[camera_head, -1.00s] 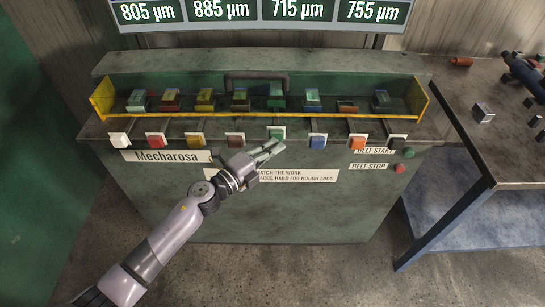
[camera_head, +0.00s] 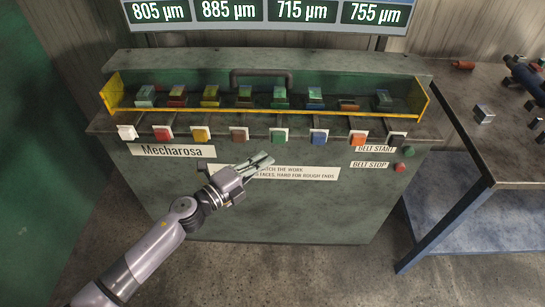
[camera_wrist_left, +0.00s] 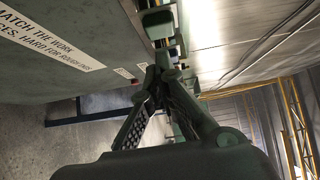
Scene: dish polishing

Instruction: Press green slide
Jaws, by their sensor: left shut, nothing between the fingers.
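The green slide (camera_head: 278,136) is a small green block on a white plate, in the row of coloured slides along the front edge of the Mecharosa machine. My left gripper (camera_head: 270,159) is shut and empty, just below the green slide and in front of the machine's face, apart from it in the head view. In the left wrist view, the shut fingertips (camera_wrist_left: 162,62) lie close below a green block (camera_wrist_left: 158,22), which looks like the green slide. My right gripper is not in view.
A red slide (camera_head: 162,132), yellow slide (camera_head: 201,134), blue slide (camera_head: 319,136) and orange slide (camera_head: 358,138) share the row. Green and red belt buttons sit at the right. A side table (camera_head: 490,150) stands to the right. Open floor lies in front.

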